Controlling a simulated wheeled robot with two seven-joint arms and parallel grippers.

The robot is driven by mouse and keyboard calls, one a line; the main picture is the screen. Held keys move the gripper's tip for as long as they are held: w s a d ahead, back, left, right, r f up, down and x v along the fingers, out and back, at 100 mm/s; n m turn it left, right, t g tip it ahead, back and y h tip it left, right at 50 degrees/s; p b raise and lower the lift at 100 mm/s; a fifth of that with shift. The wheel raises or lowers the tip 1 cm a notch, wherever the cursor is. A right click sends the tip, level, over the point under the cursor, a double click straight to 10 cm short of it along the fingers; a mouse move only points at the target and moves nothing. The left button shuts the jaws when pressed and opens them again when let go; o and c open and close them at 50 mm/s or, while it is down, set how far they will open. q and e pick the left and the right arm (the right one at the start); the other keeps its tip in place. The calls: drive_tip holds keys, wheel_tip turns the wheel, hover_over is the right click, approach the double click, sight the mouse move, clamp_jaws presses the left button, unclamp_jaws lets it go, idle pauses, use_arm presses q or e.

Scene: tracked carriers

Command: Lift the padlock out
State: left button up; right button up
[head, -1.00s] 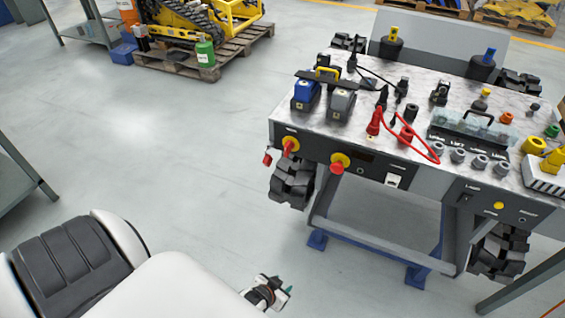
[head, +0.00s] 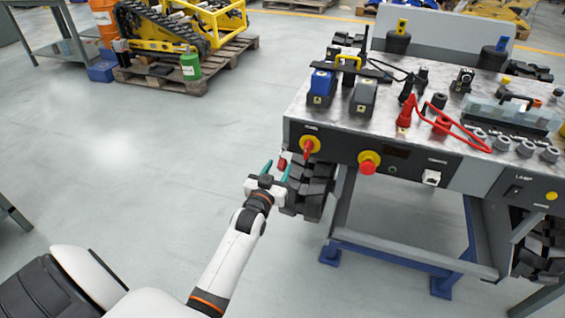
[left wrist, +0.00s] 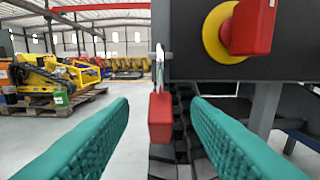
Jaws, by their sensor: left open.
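The red padlock (head: 282,163) hangs at the left end of the cart's dark front panel, beside the red and yellow rotary switch (head: 309,146). In the left wrist view the padlock (left wrist: 160,120) hangs upright, its pale metal shackle above the red body. My left gripper (head: 277,170) is open, with its teal fingers pointing toward the padlock. In the left wrist view the padlock appears between the two fingers, apart from both and seemingly a little beyond their tips. My right gripper is out of view.
The switch (left wrist: 252,27) juts out close to the right of the padlock. A black tracked wheel (head: 306,188) lies below and behind it. The cart top (head: 385,122) holds blue and grey boxes and red leads.

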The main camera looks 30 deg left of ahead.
sight(281, 164)
use_arm(q)
drive_tip(key=shift+b+x, duration=0.4)
drive_tip(key=shift+x, duration=2.3)
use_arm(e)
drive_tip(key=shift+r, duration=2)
use_arm(q)
drive_tip(key=shift+c, duration=0.5)
clamp_jaws()
